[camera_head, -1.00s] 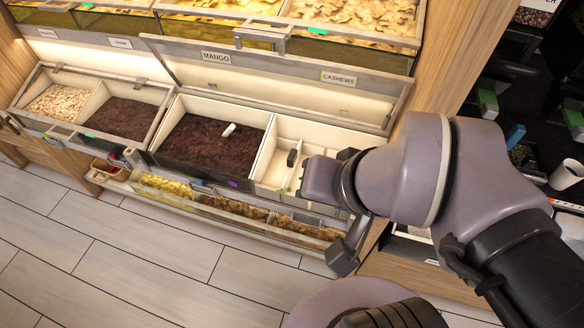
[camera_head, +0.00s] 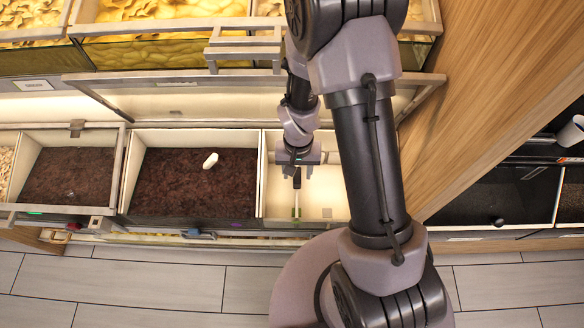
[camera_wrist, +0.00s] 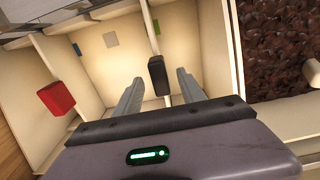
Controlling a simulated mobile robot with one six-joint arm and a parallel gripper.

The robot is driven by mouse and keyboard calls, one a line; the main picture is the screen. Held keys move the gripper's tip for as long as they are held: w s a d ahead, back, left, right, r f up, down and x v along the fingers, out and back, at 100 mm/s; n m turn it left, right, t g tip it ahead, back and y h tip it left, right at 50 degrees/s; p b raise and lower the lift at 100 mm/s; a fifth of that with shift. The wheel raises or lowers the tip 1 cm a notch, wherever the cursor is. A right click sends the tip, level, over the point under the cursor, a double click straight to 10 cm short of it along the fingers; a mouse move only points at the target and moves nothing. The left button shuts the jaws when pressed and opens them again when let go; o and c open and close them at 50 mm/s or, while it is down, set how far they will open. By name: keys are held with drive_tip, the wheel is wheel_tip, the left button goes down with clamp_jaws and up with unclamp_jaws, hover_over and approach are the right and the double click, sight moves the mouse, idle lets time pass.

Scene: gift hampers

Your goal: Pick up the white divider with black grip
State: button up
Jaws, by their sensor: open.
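The white divider (camera_wrist: 149,28) stands upright in a cream bin, with its black grip (camera_wrist: 157,76) on its top edge. In the wrist view the grip sits between the two fingers of my gripper (camera_wrist: 159,80), with gaps on both sides. In the head view the black grip (camera_head: 297,179) shows just below my gripper (camera_head: 297,170), which points down over the bin. My gripper is open and holds nothing. My gripper body hides the near part of the divider in the wrist view.
A red block (camera_wrist: 56,98) sits on another partition to the left in the wrist view. A bin of dark brown pieces (camera_head: 190,187) with a white handle (camera_head: 210,160) adjoins on the left. The raised lid (camera_head: 180,98) stands behind. A wooden panel (camera_head: 490,90) is on the right.

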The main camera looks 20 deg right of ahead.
wheel_tip(320, 180, down, 8)
drive_tip(key=b, duration=0.3)
drive_tip(key=shift+s+f, duration=0.15)
clamp_jaws()
